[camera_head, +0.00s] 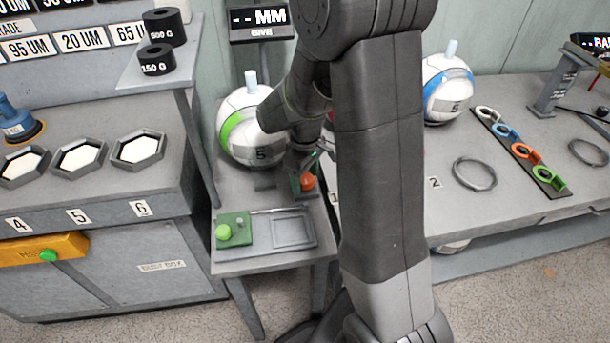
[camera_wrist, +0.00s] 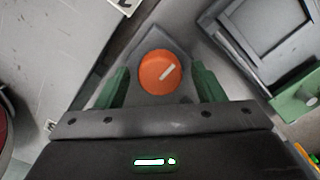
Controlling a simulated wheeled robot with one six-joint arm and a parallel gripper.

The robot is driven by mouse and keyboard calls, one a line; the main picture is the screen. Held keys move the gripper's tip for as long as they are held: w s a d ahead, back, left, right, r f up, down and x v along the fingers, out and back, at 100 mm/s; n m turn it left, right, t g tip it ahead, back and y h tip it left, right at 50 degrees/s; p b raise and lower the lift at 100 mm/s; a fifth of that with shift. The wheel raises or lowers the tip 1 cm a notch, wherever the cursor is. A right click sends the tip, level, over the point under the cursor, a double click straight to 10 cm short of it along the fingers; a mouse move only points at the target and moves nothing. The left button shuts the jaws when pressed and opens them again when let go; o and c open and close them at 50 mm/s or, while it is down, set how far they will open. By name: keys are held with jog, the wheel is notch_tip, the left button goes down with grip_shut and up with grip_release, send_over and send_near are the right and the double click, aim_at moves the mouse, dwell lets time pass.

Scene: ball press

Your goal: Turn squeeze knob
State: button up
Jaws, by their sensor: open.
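The squeeze knob is an orange round knob (camera_wrist: 158,73) with a white line mark that slants up to the right. It sits on a grey angled base (camera_wrist: 172,40). My gripper (camera_wrist: 158,84) is open, with one green finger on each side of the knob and gaps visible between fingers and knob. In the head view the orange knob (camera_head: 307,182) shows beside my gripper (camera_head: 304,160), partly hidden by my arm. I cannot tell the exact height of the fingers relative to the knob.
A green block with a light green button (camera_head: 223,232) and a grey tray (camera_head: 292,229) lie in front of the knob. A white ball with a green band (camera_head: 236,127) stands behind. A shelf post (camera_head: 197,130) stands at left.

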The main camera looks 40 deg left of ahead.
jog(key=c, duration=1)
jog(key=shift+o, duration=0.2)
jog(key=m, duration=0.3)
jog(key=shift+m, duration=0.3)
jog(key=m, duration=0.3)
jog(key=shift+m+p, duration=0.3)
jog(key=m, duration=0.6)
jog(key=shift+m, duration=0.4)
